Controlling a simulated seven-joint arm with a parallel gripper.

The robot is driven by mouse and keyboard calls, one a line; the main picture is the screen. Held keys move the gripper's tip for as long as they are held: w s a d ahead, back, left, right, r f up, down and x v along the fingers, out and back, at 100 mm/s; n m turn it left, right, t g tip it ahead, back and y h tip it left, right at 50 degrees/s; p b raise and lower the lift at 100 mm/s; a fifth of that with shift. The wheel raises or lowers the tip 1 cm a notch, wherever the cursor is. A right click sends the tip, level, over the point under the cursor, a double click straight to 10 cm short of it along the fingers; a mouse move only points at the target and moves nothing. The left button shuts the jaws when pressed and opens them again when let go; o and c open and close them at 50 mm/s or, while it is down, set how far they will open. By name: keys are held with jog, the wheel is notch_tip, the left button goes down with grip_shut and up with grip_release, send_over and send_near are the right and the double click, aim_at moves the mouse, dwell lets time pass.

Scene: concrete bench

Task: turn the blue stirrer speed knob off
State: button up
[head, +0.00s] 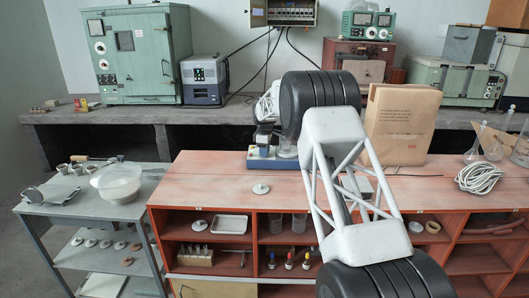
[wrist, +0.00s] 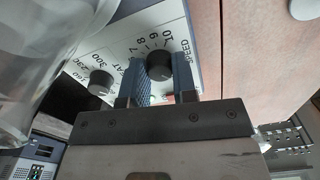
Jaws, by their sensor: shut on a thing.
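The stirrer (head: 262,162) is a blue and white hotplate-type unit near the back edge of the red bench. In the wrist view its white front panel (wrist: 126,50) carries a black knob (wrist: 158,66) beside the word SPEED, with printed numbers around it. My gripper (wrist: 160,78) has one finger on each side of this speed knob and is shut on it. The knob's pointer mark cannot be made out. In the head view my gripper (head: 264,143) is at the stirrer's front, and my arm hides part of the stirrer.
A second black knob (wrist: 100,82), by the heat numbers, sits left of the gripper. A clear glass vessel (wrist: 35,70) stands close by on the stirrer. A brown paper bag (head: 402,122) stands right of my arm. The red bench top (head: 205,175) to the left is mostly clear.

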jog(key=shift+r, duration=0.1)
jog(key=o, duration=0.9)
jog(key=shift+o, duration=0.2)
jog(key=shift+r, duration=3.85)
